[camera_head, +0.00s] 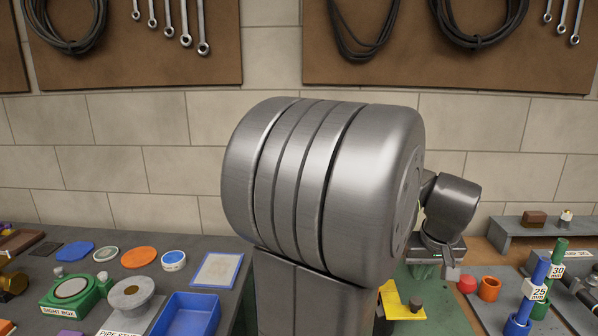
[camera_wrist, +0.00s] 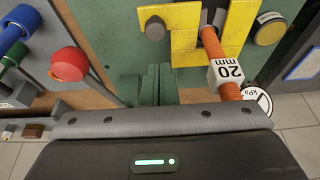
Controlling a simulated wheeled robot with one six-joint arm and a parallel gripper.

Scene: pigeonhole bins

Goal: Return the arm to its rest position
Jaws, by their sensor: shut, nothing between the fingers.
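My arm's large grey joint fills the middle of the head view and hides much of the bench behind it. My gripper (camera_head: 452,273) shows at the right of that joint, small and partly hidden, above the green part of the bench. In the wrist view the grey gripper body with a lit strip fills the bottom. Its fingers (camera_wrist: 158,84) are together in front of it, with nothing between them. They are over the green surface, beside a yellow bracket (camera_wrist: 185,48) and an orange rod with a "20 mm" tag (camera_wrist: 227,72).
The yellow bracket (camera_head: 398,303) stands below the gripper. Blue "25 mm" (camera_head: 540,275) and green "30 mm" (camera_head: 559,256) rods stand at right, near a red knob (camera_head: 467,285). A blue tray (camera_head: 188,318) and green sight box (camera_head: 75,297) are at left. The brick wall behind has hanging tools.

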